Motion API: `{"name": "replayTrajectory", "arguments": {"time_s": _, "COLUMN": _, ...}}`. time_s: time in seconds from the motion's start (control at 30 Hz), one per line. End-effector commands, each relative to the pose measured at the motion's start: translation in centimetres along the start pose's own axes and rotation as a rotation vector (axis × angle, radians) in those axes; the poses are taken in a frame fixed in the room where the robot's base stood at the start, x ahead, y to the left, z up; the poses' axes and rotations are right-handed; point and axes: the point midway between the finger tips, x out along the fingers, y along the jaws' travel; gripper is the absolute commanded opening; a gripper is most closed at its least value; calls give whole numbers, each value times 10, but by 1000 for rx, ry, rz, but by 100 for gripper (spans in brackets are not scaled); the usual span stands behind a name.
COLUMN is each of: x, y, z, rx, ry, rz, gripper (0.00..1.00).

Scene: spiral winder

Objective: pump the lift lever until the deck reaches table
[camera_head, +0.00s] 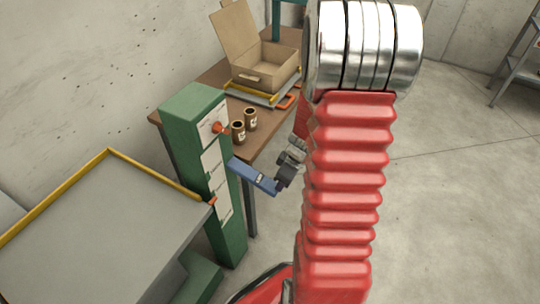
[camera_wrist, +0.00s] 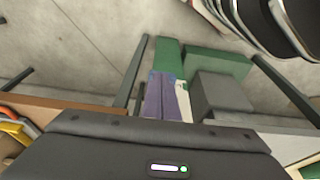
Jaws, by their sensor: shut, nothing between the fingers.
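The lift is a green column (camera_head: 188,125) with white label plates on its front. Its blue lift lever (camera_head: 252,176) sticks out to the right and slopes down. The grey deck (camera_head: 100,232) with yellow rails is at the left, clearly lower than the wooden table (camera_head: 275,145) behind. My gripper (camera_head: 282,182) is shut and empty at the lever's outer end; I cannot tell whether it touches it. My red arm hides part of the gripper's surroundings. In the wrist view, a blue-purple lever part (camera_wrist: 160,95) shows beyond the dark housing; the fingertips are not clear.
An orange knob (camera_head: 218,128) sits high on the column, and an orange pointer (camera_head: 211,201) lies near deck height. The table holds two brown cans (camera_head: 238,132) and an open cardboard box (camera_head: 262,70) on a yellow-edged tray.

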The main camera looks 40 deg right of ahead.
Motion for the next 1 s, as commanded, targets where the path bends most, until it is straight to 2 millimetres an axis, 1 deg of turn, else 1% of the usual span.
{"name": "replayTrajectory", "arguments": {"time_s": 0.03, "x": 4, "y": -2, "z": 3, "rx": 0, "ry": -6, "rz": -4, "gripper": 0}}
{"name": "replayTrajectory", "arguments": {"time_s": 0.23, "x": 5, "y": -3, "z": 3, "rx": -1, "ry": -8, "rz": -5, "gripper": 0}}
{"name": "replayTrajectory", "arguments": {"time_s": 0.43, "x": 5, "y": -3, "z": 3, "rx": -3, "ry": -9, "rz": -5, "gripper": 0}}
{"name": "replayTrajectory", "arguments": {"time_s": 0.57, "x": 2, "y": -4, "z": 3, "rx": -4, "ry": -8, "rz": -5, "gripper": 0}}
{"name": "replayTrajectory", "arguments": {"time_s": 0.77, "x": -16, "y": -3, "z": 0, "rx": -6, "ry": -4, "rz": -3, "gripper": 0}}
{"name": "replayTrajectory", "arguments": {"time_s": 0.93, "x": -38, "y": -1, "z": -3, "rx": -7, "ry": -1, "rz": 2, "gripper": 0}}
{"name": "replayTrajectory", "arguments": {"time_s": 1.0, "x": -47, "y": -1, "z": 2, "rx": -3, "ry": 0, "rz": 2, "gripper": 0}}
